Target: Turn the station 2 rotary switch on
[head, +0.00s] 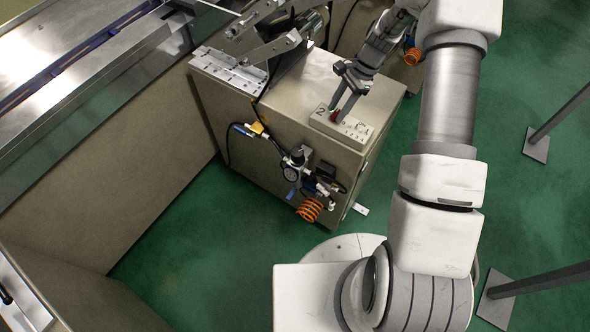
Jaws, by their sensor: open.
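The station 2 control panel (352,131) is a small pale box marked "2" on top of the beige cabinet. A dark knob with red and green beside it (334,116) shows near the "2"; it is small and partly covered by my fingers, so I cannot tell its turn position. My gripper (341,112) reaches down over the panel from the upper right. Its two dark fingers are apart, with their tips at or just above the knob. I cannot tell whether they touch it.
The beige cabinet (270,125) carries a gauge and valves (298,160) and an orange coiled hose (310,209) on its front. A metal linkage (270,45) stands left of the panel. A conveyor (75,70) runs at left. Green floor (180,250) is open in front.

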